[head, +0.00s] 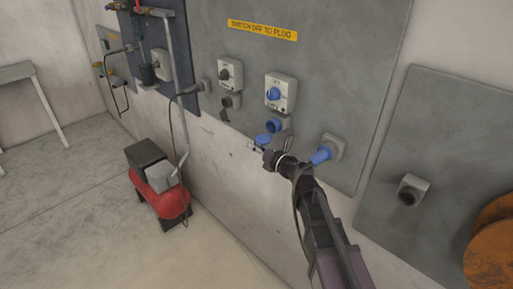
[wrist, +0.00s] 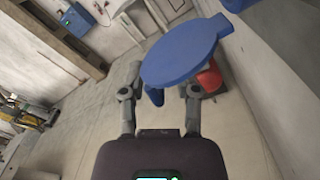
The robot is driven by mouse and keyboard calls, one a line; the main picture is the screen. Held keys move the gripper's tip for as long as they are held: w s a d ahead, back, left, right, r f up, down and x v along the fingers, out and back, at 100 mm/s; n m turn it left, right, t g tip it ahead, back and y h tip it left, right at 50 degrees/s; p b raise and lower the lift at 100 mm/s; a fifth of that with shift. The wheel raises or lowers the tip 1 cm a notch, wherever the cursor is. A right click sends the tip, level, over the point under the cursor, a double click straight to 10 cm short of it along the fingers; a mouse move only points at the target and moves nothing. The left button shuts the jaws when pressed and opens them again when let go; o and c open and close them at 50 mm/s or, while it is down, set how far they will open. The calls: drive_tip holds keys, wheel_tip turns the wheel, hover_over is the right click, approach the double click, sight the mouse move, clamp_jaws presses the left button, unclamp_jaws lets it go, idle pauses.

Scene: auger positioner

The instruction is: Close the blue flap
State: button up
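The blue flap (head: 263,139) sticks out below the blue socket (head: 275,125) on the grey wall panel, standing open. In the wrist view the flap (wrist: 185,55) is a large round blue disc across the top of my gripper, with a small blue part hanging below it between the fingers. My gripper (head: 268,150) is right by the flap, just below the socket. In the wrist view its two fingers (wrist: 160,92) are spread apart, with nothing clamped between them. The disc partly hides the right finger; whether it touches is unclear.
A blue plug (head: 322,156) sits in a socket close to the right of my gripper. A switch with a blue knob (head: 274,92) is above the blue socket. A red compressor (head: 165,195) stands on the floor at left.

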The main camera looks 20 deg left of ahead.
drive_tip(key=shift+d, duration=0.1)
drive_tip(key=v, duration=0.7)
drive_tip(key=shift+d, duration=0.15)
idle(0.3)
drive_tip(key=shift+s, duration=0.1)
